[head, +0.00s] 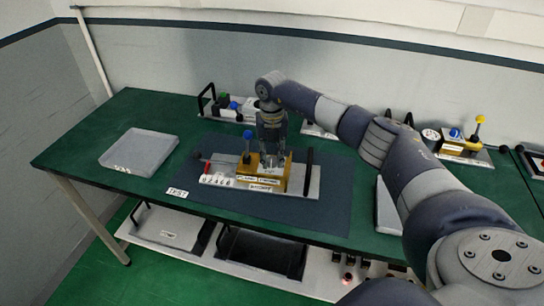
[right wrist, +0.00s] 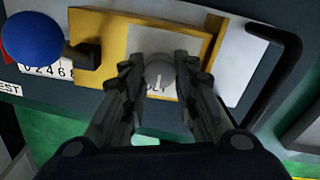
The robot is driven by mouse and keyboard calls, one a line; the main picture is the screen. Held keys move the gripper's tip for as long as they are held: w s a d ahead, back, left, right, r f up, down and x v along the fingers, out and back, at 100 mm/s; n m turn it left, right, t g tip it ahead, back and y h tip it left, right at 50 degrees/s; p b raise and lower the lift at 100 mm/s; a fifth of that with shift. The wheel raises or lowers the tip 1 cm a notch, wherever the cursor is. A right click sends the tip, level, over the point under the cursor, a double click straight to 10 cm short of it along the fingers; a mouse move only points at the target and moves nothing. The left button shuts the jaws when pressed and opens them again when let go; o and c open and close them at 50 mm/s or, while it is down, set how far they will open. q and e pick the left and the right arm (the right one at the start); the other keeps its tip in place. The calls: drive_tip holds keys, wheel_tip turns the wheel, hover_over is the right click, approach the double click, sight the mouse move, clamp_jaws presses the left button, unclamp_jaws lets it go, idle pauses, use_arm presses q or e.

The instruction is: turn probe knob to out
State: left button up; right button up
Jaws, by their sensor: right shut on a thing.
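The microwave generator unit (head: 297,183) stands on the dark mat in the middle of the green table, with a yellow housing (head: 273,178) and a blue ball-topped lever (head: 247,134). The blue ball also shows in the right wrist view (right wrist: 32,38). My right gripper (head: 271,150) reaches down onto the yellow housing. In the right wrist view its fingers (right wrist: 159,78) close on a small round grey knob (right wrist: 158,70), likely the probe knob. A white mark shows on the knob. A label beneath it is partly hidden by the fingers. My left gripper is not in view.
A grey tray (head: 139,152) lies at the left of the table. A black handle (head: 308,171) rises at the unit's right end, and a red-tipped rod (head: 203,166) at its left. More fixtures (head: 228,106) stand along the back. A lower shelf (head: 169,228) holds trays.

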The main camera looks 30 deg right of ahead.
sight(272, 160)
drive_tip(key=shift+m, duration=0.3)
idle(0.4)
drive_tip(key=o, duration=1.1)
wheel_tip(272, 160, up, 12)
drive_tip(key=shift+r, duration=0.1)
